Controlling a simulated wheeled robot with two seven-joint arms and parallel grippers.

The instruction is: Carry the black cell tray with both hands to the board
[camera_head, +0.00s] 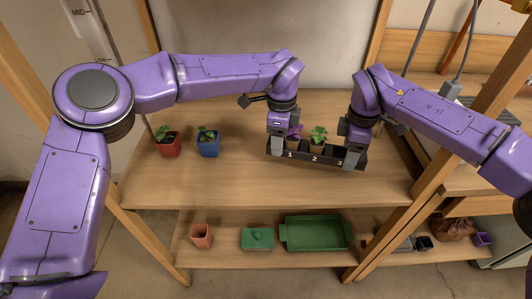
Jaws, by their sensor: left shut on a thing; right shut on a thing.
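The black cell tray (328,161) has cells numbered 1, 2 and 3 along its front wall. It is at or just above the upper wooden board (265,190); I cannot tell whether it touches. A purple-leaved plant (295,132) is at cell 1 and a green plant in a small pot (318,137) is at cell 2. Cell 3 is largely hidden by my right gripper. My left gripper (277,146) is shut on the tray's left end. My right gripper (352,155) is shut on its right end.
A red pot (169,147) and a blue pot (208,147), both with plants, stand left of the tray. The lower shelf holds a terracotta pot (201,236), a green lidded box (257,238) and a green tray (316,234). The upper board's front is clear.

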